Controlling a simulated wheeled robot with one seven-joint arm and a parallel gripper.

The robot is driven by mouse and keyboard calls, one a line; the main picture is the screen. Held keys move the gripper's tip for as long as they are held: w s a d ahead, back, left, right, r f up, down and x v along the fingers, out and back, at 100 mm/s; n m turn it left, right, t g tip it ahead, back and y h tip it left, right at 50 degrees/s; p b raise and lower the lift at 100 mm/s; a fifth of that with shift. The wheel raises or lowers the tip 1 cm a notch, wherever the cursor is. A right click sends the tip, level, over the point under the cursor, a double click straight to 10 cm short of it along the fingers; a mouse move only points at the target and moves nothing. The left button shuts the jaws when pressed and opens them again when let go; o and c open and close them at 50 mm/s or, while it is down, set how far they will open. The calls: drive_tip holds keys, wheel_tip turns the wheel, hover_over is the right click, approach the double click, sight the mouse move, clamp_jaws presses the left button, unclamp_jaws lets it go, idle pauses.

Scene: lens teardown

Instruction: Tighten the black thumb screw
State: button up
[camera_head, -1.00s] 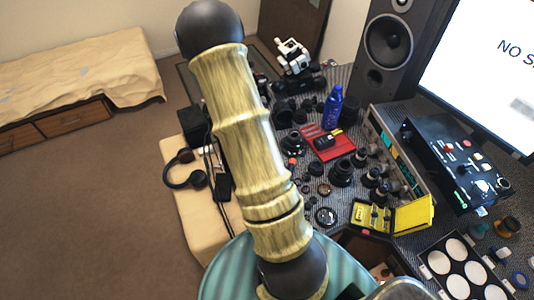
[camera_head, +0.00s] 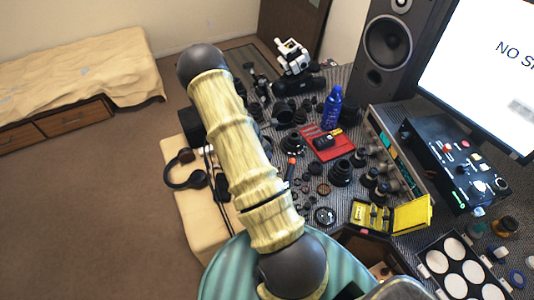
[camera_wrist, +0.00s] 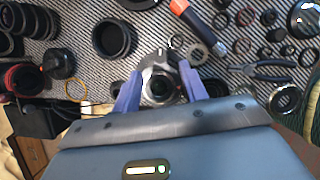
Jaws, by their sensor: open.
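In the wrist view, my gripper (camera_wrist: 160,72) is open, with its two blue-purple fingers spread on either side of a round dark part with a silvery rim (camera_wrist: 158,82). I cannot tell whether the fingers touch it. I cannot make out the black thumb screw for certain; it may be on this part or hidden by the fingers. In the head view, my arm hides the gripper and the spot it works over.
Around the gripper on the patterned mat lie an orange-handled tool (camera_wrist: 195,22), pliers (camera_wrist: 265,70), a black lens ring (camera_wrist: 112,38) and several small parts. In the head view, a blue bottle (camera_head: 332,108), a red tray (camera_head: 342,152) and a yellow case (camera_head: 408,215) stand to the right.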

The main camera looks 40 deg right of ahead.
drive_tip(key=shift+p+x, duration=0.4)
drive_tip(key=shift+x, duration=2.2)
drive_tip(key=shift+c, duration=0.2)
clamp_jaws()
